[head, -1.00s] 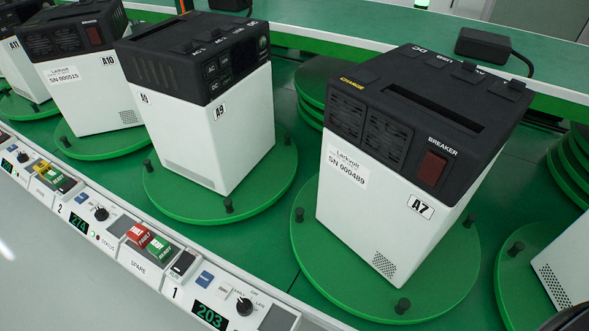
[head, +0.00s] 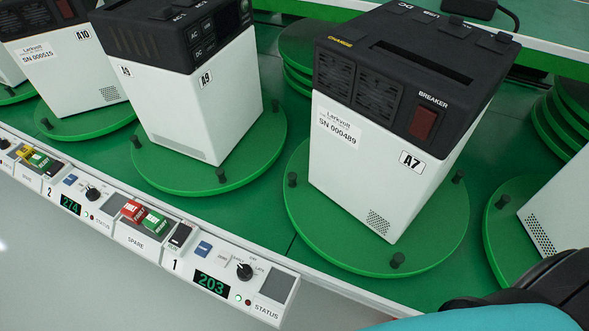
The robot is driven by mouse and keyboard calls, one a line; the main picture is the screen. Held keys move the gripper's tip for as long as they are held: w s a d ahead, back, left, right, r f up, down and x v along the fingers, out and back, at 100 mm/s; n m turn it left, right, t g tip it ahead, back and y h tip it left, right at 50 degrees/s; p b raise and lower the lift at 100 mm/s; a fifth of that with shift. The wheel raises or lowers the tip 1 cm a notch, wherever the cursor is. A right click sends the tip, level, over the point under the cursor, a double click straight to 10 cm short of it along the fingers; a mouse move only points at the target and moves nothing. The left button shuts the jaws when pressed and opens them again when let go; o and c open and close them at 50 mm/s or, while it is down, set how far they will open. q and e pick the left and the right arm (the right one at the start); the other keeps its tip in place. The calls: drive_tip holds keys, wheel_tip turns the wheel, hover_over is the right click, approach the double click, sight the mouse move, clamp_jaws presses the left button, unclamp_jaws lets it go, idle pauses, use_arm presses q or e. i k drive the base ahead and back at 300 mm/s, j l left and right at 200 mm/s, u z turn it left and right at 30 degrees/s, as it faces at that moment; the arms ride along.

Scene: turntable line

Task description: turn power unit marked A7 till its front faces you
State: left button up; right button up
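The power unit marked A7 (head: 375,165) is a white box with a black top. It stands on a round green turntable (head: 315,225) with small black pegs, right of centre in the head view. One visible side has two fan grilles and a serial label, SN 000489. The other has the red-brown breaker switch (head: 423,123) and the A7 label (head: 411,161). Its far sides are hidden. A teal and black part of my arm enters at the bottom right, apart from the unit. No gripper fingers show.
Unit A9 (head: 195,110) stands on its own turntable to the left, with A10 (head: 65,75) beyond. Another white unit (head: 560,205) is at the right edge. A control strip (head: 215,260) with knobs, displays reading 203 and 274, and coloured buttons runs along the front.

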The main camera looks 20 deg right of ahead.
sight(341, 239)
drive_tip(key=j+z, duration=0.1)
drive_tip(key=j, duration=0.3)
drive_tip(key=k+j+z, duration=0.1)
drive_tip(key=j, duration=0.35)
drive_tip(key=j+z, duration=0.1)
drive_tip(key=j, duration=0.3)
drive_tip(key=k+j+z, duration=0.1)
drive_tip(key=j, duration=0.3)
drive_tip(key=k, duration=0.05)
